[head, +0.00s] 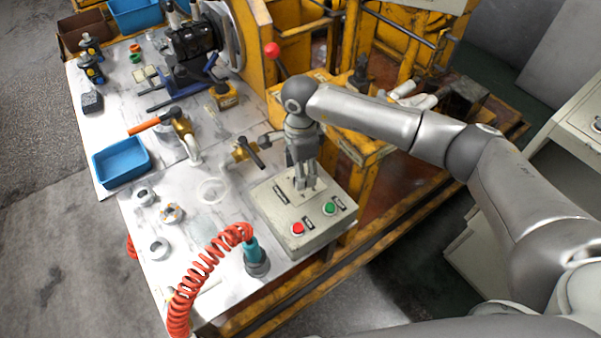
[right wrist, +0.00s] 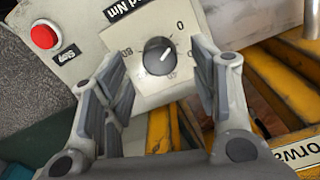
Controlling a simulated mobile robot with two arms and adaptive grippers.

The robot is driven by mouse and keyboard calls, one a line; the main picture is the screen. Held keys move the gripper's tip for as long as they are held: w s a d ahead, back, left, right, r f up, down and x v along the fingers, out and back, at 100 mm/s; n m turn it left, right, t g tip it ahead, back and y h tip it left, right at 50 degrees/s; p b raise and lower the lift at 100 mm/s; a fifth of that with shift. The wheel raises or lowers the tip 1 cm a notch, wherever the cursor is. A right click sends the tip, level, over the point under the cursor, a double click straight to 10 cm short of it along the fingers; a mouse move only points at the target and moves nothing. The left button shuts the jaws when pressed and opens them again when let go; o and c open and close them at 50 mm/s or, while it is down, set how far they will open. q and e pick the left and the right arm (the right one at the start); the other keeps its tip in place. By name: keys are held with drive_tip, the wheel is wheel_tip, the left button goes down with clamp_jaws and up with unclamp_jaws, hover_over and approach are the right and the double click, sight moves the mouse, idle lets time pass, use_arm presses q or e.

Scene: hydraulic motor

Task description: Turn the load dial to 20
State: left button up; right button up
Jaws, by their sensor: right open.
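The load dial (right wrist: 158,56) is a round black knob on a pale plate of the control box, seen in the right wrist view. Its light pointer line slants toward the upper right. A "0" stands right of it and an "80" left; the other marks are too small to read. My right gripper (right wrist: 160,82) is open, its fingers on either side of the dial and apart from it. In the head view the right gripper (head: 305,184) points down over the control box (head: 270,205) and hides the dial. My left gripper is not in view.
A red button (head: 297,229) marked Stop in the wrist view and a green button (head: 329,208) sit on the box's front part. A coiled red hose (head: 205,265) and a brass valve (head: 247,152) are close by. A blue tray (head: 121,162) lies farther left.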

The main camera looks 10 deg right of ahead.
drive_tip(key=shift+f, duration=1.45)
drive_tip(key=shift+c, duration=0.5)
drive_tip(key=c, duration=1)
